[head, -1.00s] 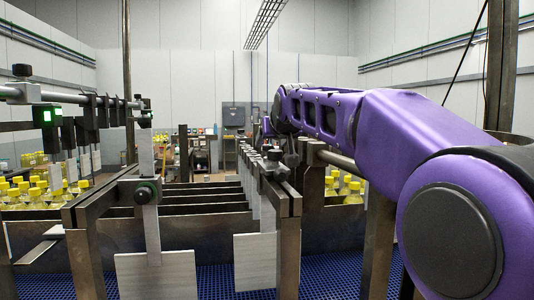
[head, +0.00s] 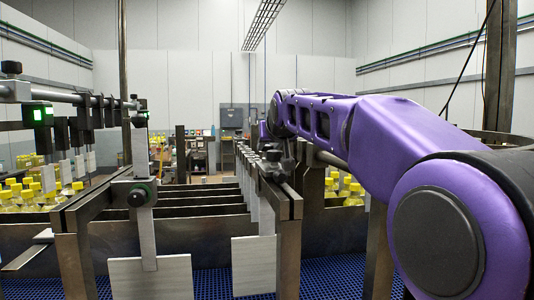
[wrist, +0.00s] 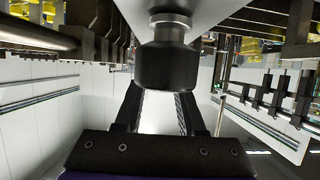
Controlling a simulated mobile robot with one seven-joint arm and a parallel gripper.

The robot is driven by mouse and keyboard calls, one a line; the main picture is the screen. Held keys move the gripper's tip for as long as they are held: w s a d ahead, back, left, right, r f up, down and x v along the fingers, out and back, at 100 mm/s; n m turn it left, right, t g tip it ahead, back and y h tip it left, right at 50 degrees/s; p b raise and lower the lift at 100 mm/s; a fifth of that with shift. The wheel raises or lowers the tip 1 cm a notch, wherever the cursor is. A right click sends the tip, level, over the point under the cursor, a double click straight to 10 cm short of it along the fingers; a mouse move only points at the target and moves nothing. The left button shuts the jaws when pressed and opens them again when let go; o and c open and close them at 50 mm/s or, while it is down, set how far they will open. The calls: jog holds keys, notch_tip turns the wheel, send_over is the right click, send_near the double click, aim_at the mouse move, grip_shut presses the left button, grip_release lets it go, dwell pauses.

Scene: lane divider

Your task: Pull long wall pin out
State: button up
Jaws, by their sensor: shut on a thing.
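In the wrist view my gripper (wrist: 160,92) has its two dark fingers on either side of a black round knob (wrist: 168,66), shut on it. A short bright metal shaft (wrist: 168,33) joins the knob to a grey metal part above it in the picture. I take this knob to be the head of the long wall pin; how far the pin sits in its hole is hidden. In the head view my purple arm reaches from the right to the far end of the middle rail (head: 290,198). My gripper is too small and covered there to make out.
Several dark clamps and hanging plates line the middle rail. A left post carries a black knob (head: 138,196) and a pale plate (head: 150,276). Yellow-capped bottles (head: 30,192) stand at left, more behind the right rail. Dark lane walls (head: 200,200) run between, above blue matting (head: 215,280).

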grip_shut()
jog(key=shift+r, duration=0.2)
jog(key=shift+r+p, duration=0.5)
jog(key=shift+r, duration=0.1)
jog(key=o, duration=1.1)
grip_release()
jog(key=shift+c, duration=0.2)
jog(key=shift+s, duration=0.1)
